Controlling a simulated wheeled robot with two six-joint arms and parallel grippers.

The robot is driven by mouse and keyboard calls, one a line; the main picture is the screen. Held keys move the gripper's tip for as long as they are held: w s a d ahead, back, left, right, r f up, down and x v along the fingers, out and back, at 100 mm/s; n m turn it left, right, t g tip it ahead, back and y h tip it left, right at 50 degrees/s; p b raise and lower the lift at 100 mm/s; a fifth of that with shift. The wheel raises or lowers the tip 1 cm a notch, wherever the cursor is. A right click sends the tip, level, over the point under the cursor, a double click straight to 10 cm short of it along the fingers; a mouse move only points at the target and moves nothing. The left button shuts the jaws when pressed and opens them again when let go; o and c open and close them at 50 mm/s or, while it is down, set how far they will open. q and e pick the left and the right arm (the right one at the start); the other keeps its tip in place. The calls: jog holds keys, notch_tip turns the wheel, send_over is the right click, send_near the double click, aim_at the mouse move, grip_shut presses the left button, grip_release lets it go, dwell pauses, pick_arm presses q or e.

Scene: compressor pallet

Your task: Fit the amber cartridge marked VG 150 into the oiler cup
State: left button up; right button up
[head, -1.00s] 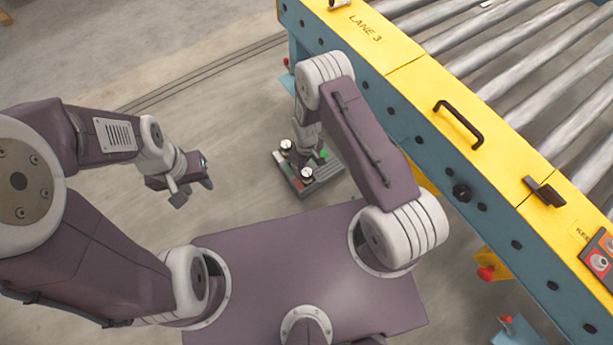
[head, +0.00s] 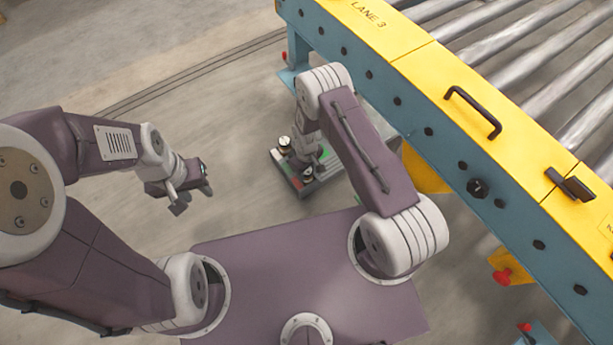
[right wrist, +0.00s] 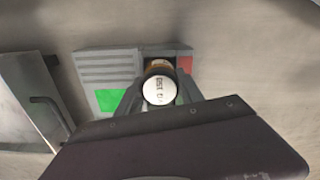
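In the right wrist view, a cartridge with a round white cap (right wrist: 159,90) and an amber-brown body (right wrist: 158,67) stands on a grey tray (right wrist: 105,66). Its cap lettering is too blurred to read surely. My right gripper (right wrist: 160,84) has one finger on each side of this cartridge; whether they touch it is unclear. The head view shows the tray (head: 283,174) partly behind my right gripper (head: 311,160), with another round white top (head: 284,142) at its far left. My left gripper (head: 193,196) is open and empty, left of the tray. I cannot make out the oiler cup.
The tray has a green patch (right wrist: 110,100) and a red patch (right wrist: 185,65). A yellow and blue roller conveyor (head: 415,70) runs along the right, close to my right arm. Bare floor lies left of the tray.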

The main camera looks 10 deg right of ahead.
grip_shut()
jog(key=shift+r+p, duration=0.3)
jog(key=shift+r, duration=0.05)
jog(key=r+p, duration=0.2)
jog(key=r, duration=0.1)
jog(key=r+p, duration=0.1)
jog(key=p, duration=0.1)
jog(key=shift+s+r, duration=0.25)
jog(key=shift+r, duration=0.1)
jog(key=s+r+p, duration=0.5)
jog(key=s+p, duration=0.1)
jog(key=s, duration=0.5)
jog(key=shift+d+r+p, duration=0.3)
jog(key=shift+d+p, duration=0.05)
jog(key=shift+d, duration=0.05)
